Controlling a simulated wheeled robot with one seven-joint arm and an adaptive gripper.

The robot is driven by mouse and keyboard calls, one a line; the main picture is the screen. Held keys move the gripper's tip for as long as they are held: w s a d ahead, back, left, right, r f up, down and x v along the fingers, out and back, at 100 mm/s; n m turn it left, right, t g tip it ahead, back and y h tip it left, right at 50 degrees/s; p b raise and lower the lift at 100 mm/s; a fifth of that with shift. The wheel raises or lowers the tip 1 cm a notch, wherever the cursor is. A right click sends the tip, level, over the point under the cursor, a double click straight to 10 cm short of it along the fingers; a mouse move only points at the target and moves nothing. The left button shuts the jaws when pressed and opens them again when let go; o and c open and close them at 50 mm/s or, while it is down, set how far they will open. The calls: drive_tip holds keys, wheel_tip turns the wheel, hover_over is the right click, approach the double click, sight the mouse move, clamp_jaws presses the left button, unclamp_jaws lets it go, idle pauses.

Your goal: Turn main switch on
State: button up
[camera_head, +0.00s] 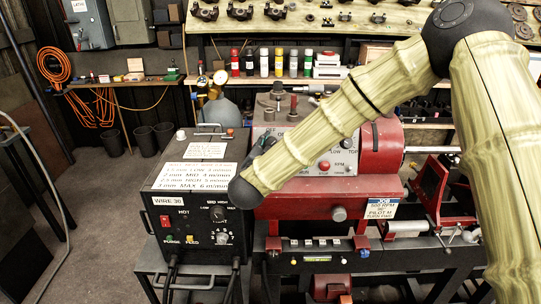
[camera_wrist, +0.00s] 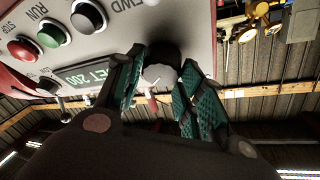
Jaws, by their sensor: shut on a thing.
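In the wrist view, a round knob (camera_wrist: 158,74) with a dark body and pale face sits at the lower right of a grey control panel (camera_wrist: 122,30). A small red mark shows just below its face. My gripper (camera_wrist: 162,72) has its green ribbed pads on either side of this knob, shut on it. No label naming a main switch is readable.
The panel carries a red stop button (camera_wrist: 22,49), a green run button (camera_wrist: 53,34), a dark button (camera_wrist: 88,16) and a display (camera_wrist: 85,76). A black welding box (camera_head: 190,190) with a red rocker switch (camera_head: 165,221) stands left of the lathe. Floor at left is free.

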drive_tip(key=shift+m+g+h+b, duration=0.5)
drive_tip(key=shift+m+b, duration=0.2)
drive_tip(key=shift+m, duration=0.6)
drive_tip(key=o, duration=1)
drive_tip(key=shift+d, duration=0.1)
drive_tip(key=v, duration=1.2)
